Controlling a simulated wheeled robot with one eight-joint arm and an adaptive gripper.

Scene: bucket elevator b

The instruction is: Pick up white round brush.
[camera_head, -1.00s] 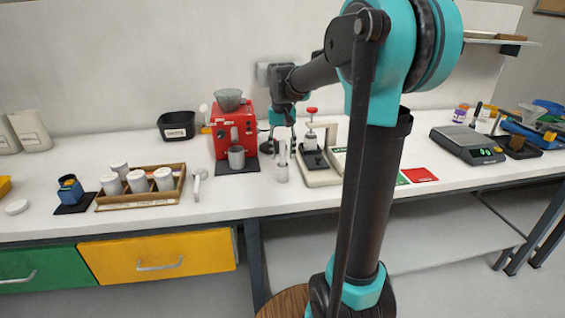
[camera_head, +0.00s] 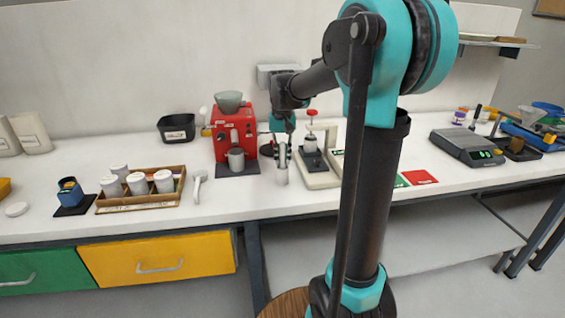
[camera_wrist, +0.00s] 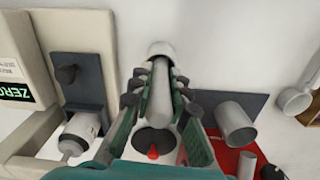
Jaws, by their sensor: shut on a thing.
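The white round brush (camera_head: 282,174) stands upright on the white counter, just right of the red coffee machine. My gripper (camera_head: 282,152) is around its upper part and hides some of it. In the wrist view, the pale brush (camera_wrist: 160,98) lies lengthwise between my two fingers, and its wider white end (camera_wrist: 160,49) shows past the fingertips. My gripper (camera_wrist: 160,73) is shut on the brush there. Whether the brush still touches the counter is not clear.
The red coffee machine (camera_head: 233,130) with a metal cup (camera_head: 236,158) stands close on the left. A white-handled tool (camera_head: 198,185) lies further left, near a wooden tray (camera_head: 141,203).

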